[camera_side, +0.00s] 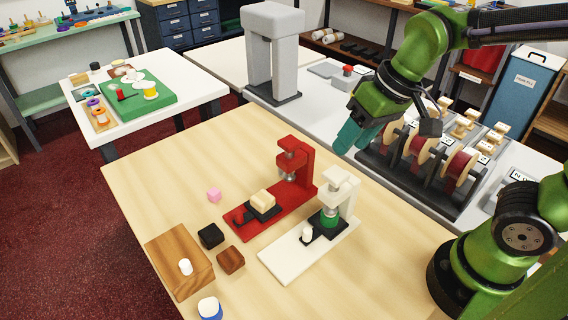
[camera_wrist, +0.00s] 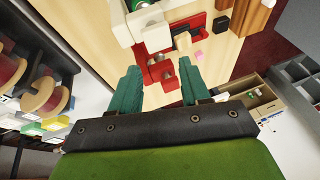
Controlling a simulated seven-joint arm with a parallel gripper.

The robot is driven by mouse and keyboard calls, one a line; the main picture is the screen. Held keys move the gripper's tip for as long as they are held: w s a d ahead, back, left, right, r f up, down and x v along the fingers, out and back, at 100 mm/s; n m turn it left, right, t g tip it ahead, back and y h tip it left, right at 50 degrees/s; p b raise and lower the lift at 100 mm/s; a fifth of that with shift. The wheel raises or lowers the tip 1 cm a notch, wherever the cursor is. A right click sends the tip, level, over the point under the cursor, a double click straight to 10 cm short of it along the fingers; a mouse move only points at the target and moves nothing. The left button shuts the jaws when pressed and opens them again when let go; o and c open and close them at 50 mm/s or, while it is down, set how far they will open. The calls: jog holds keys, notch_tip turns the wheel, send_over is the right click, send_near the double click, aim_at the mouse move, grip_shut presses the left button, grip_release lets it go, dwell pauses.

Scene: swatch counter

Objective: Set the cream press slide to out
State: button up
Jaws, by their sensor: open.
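The cream press (camera_side: 281,264) stands on the wooden table, in front of the red press (camera_side: 262,226). Its black slide (camera_side: 320,234) has a small cream knob (camera_side: 307,233) at the front-left end. A green piece (camera_side: 329,217) sits on the slide's rear part, under the cream press head (camera_side: 339,183), so the slide looks pushed in. My gripper (camera_side: 346,146) is open and empty, high behind and right of the presses. In the wrist view my gripper (camera_wrist: 159,66) has its teal fingers apart, with red press parts beyond them; the cream press (camera_wrist: 152,37) shows only partly at the top.
On the red press, a black slide carries a tan block (camera_side: 262,199) clear of its head. Small blocks, a wooden block (camera_side: 180,262) and a blue-white piece (camera_side: 209,308) lie to the left.

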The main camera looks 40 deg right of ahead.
aim_at(307, 230)
jog(key=shift+w+a+f+n+g+h, duration=1.05)
jog(key=shift+w+a+n+g+h, duration=0.45)
jog(key=shift+a+n, duration=1.4)
jog(key=shift+w+a+f+n+g+h, duration=1.15)
jog(key=shift+w+a+n+g, duration=0.7)
jog(key=shift+a, duration=1.8)
jog(key=shift+n, duration=0.25)
jog(key=x, duration=1.6)
jog(key=shift+s+d+r, duration=0.1)
jog(key=shift+s, duration=0.3)
grip_shut()
